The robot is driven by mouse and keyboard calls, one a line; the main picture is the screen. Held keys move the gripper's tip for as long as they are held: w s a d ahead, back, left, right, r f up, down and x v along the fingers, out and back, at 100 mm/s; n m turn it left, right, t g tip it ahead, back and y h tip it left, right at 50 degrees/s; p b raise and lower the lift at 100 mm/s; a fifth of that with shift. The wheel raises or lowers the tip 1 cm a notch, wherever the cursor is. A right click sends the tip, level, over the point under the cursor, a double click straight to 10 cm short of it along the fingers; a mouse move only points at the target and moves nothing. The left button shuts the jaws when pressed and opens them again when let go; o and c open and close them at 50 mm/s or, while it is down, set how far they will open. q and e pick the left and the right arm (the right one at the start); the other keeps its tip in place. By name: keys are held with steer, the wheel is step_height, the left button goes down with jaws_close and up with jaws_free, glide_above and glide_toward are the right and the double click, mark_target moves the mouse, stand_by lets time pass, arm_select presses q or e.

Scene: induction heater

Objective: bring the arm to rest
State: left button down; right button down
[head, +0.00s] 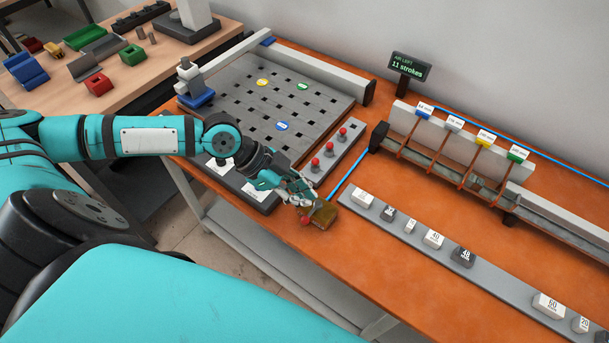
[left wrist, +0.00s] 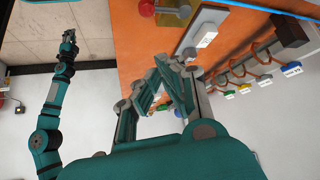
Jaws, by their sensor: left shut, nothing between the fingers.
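My left arm (head: 150,137) reaches in from the left over the front edge of the orange bench. My left gripper (head: 303,195) is shut and empty, close to a brass-coloured block with a red knob (head: 323,214). In the left wrist view the shut fingers (left wrist: 166,64) show a gap to that block (left wrist: 174,12), so they look apart from it. Another teal arm of mine, which looks like the right one, shows at the left of the left wrist view with its gripper (left wrist: 68,39) small; its finger state is unclear.
Close by are a grey strip (head: 480,262) with labelled blocks, a panel with red knobs (head: 334,155), and a slotted grey board (head: 235,110). A rail with coloured tags (head: 455,140) and a display reading "11 strokes" (head: 410,67) stand behind. Free floor lies before the bench.

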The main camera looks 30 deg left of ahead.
arm_select(q)
steer(key=s+d+f, duration=0.2)
steer(key=s+d, duration=0.1)
steer(key=d, duration=0.3)
steer(key=s+d+f, duration=0.2)
steer(key=d, duration=0.4)
steer(key=s+a+f+n+y, duration=0.5)
steer(key=s+a+n+y, duration=0.25)
steer(key=a+n, duration=0.4)
step_height(320, 180, down, 27)
steer(key=s, duration=0.2)
steer(key=s+a+f+g+b, duration=0.1)
steer(key=s+a+f+g, duration=0.1)
steer(key=s+f, duration=1.3)
steer(key=shift+s+f, duration=0.25)
steer(key=shift+s, duration=0.35)
arm_select(e)
steer(key=shift+s+d+f, duration=0.1)
steer(key=shift+d+f, duration=0.15)
steer(key=shift+f, duration=0.5)
